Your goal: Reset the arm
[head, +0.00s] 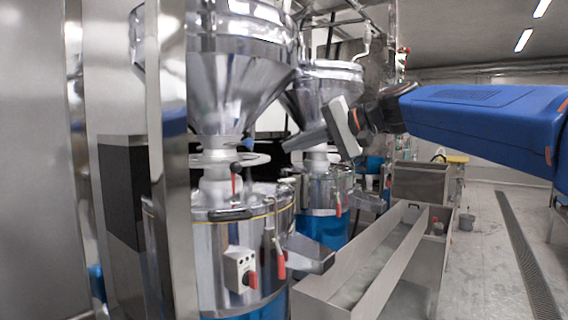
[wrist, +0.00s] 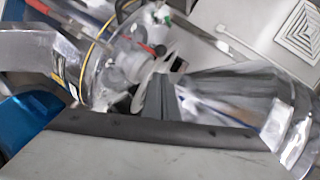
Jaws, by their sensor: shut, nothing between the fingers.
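My arm reaches in from the right in the head view. My gripper (head: 287,146) points left and slightly down, in front of the far funnel's lower part. Its fingers are together with nothing between them. In the wrist view the shut fingers (wrist: 160,88) show in the middle, pointing at the grinder. The near grinder (head: 240,245) has a steel drum body, a red-handled lever and a small switch box (head: 240,269). Its large steel funnel (head: 228,85) stands above. I cannot tell whether the fingers touch anything.
A second grinder (head: 325,190) with a funnel stands behind. A long steel trough (head: 365,265) lies below my arm. A steel post (head: 172,190) stands at the front left. Open floor (head: 487,240) with a drain grate (head: 527,255) is at the right.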

